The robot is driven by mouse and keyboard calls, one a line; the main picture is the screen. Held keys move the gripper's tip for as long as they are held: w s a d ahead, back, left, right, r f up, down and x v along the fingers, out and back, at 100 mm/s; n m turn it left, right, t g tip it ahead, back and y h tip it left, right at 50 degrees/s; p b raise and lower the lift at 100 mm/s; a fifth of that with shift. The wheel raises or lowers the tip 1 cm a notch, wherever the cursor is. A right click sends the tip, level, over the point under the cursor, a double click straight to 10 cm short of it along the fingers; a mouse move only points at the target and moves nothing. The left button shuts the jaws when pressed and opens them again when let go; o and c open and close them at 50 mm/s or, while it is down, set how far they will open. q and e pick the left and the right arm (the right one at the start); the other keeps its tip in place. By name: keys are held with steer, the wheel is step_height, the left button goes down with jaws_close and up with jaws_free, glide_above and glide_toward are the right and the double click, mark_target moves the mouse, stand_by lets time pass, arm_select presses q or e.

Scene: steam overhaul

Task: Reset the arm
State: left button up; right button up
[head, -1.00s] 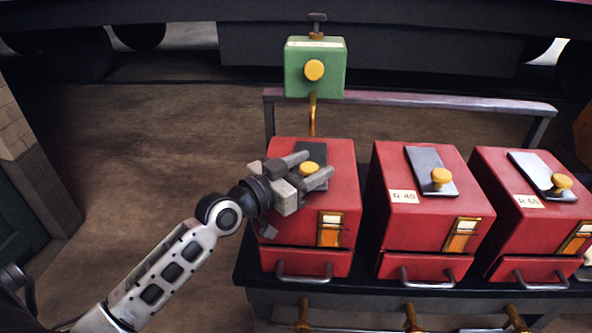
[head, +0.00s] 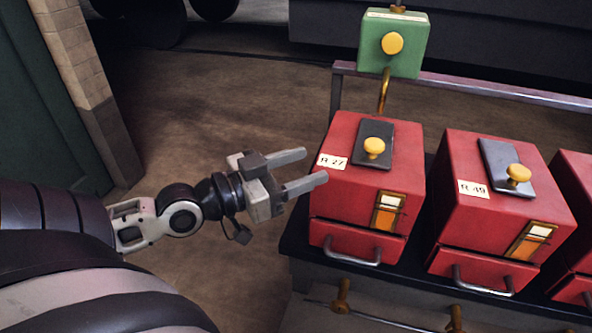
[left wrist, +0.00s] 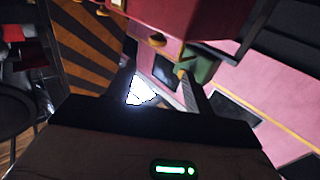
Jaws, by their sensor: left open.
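My left gripper (head: 305,168) is open and empty in the head view, just left of the nearest red box (head: 347,205). Its two fingers point right toward the box's label, which appears to read R 27; I cannot tell whether they touch the box. A dark plate with a yellow knob (head: 374,147) lies on top of that box. In the left wrist view, dark gripper fingers (left wrist: 160,95) reach upward and apart, with a bright white patch between them. My right gripper is not in view.
More red boxes, one marked R 49 (head: 500,205), stand to the right on a dark bench (head: 300,243). A green box with a yellow knob (head: 393,45) stands behind. A metal rail (head: 480,86) runs along the back. A brick pillar (head: 75,50) is at left; the floor between is clear.

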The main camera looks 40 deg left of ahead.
arm_select(q)
steer(key=shift+s, duration=0.35)
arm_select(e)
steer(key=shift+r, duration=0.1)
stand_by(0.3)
arm_select(q)
steer(key=s+d+f+n+g+y+p, duration=0.1)
steer(key=s+d+f+g+p, duration=0.1)
steer(key=f, duration=0.3)
steer(key=s+d+f+n+g+y+p, duration=0.1)
steer(key=d+f+p, duration=0.1)
steer(key=f, duration=0.3)
steer(key=s+d+f+g+p, duration=0.2)
steer(key=d+f, duration=0.5)
steer(key=d, duration=0.4)
steer(key=shift+s+d+g+y, duration=0.35)
steer(key=shift+s+g+y, duration=0.1)
steer(key=shift+g, duration=0.25)
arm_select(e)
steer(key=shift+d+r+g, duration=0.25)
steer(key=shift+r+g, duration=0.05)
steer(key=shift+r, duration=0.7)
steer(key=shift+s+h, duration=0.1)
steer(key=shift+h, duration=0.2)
